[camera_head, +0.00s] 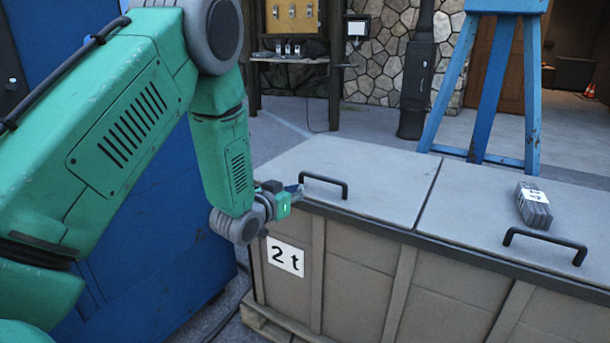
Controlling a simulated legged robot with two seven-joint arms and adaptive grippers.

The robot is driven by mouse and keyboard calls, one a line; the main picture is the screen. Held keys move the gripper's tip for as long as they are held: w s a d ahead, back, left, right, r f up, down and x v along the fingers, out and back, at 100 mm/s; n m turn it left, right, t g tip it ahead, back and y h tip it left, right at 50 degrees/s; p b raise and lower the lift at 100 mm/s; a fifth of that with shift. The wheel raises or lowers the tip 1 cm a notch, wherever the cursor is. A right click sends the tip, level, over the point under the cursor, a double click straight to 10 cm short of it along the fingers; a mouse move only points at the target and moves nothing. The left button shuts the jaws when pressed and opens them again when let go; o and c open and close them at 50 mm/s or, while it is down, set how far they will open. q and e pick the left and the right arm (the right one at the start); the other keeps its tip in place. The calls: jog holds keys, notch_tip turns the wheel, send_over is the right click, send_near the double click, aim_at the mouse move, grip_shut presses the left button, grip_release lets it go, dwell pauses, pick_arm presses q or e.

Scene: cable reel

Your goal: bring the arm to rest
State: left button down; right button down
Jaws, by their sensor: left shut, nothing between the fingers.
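My left arm comes in from the left as large green links. Its gripper (292,190) is small in the picture, at the front left corner of the grey crate lid, close to the left black handle (324,186). The gripper is shut and holds nothing that I can see. I cannot tell whether its fingertips touch the lid or the handle. My right gripper does not show.
A long crate (370,295) with two closed lids, marked "2 t", fills the lower right. A grey block (534,207) lies on the right lid behind the right handle (545,242). A blue trestle (485,90) stands behind. A blue cabinet (160,230) is at left.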

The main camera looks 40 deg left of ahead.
pick_arm(q)
jog(key=s+d+f+g+h+p, duration=0.1)
jog(key=s+d+f+g+p, duration=0.1)
jog(key=s+d+f+g, duration=0.35)
jog(key=s+d+f+g+p, duration=0.2)
jog(key=s+d+f, duration=0.1)
jog(key=s+f, duration=0.45)
jog(key=s+d+f+g+p, duration=0.1)
jog(key=s+d+f+g, duration=0.1)
jog(key=s, duration=0.6)
jog(key=s+d+f+m+g+p, duration=0.1)
jog(key=s+d+f+g, duration=0.1)
jog(key=s, duration=0.6)
jog(key=s+d+f+g+p, duration=0.2)
jog(key=s+d+f+g, duration=0.1)
jog(key=s, duration=0.5)
jog(key=shift+s+d+m+g+h, duration=0.4)
jog(key=shift+d+g, duration=0.25)
jog(key=shift+d, duration=0.1)
jog(key=shift+f, duration=0.1)
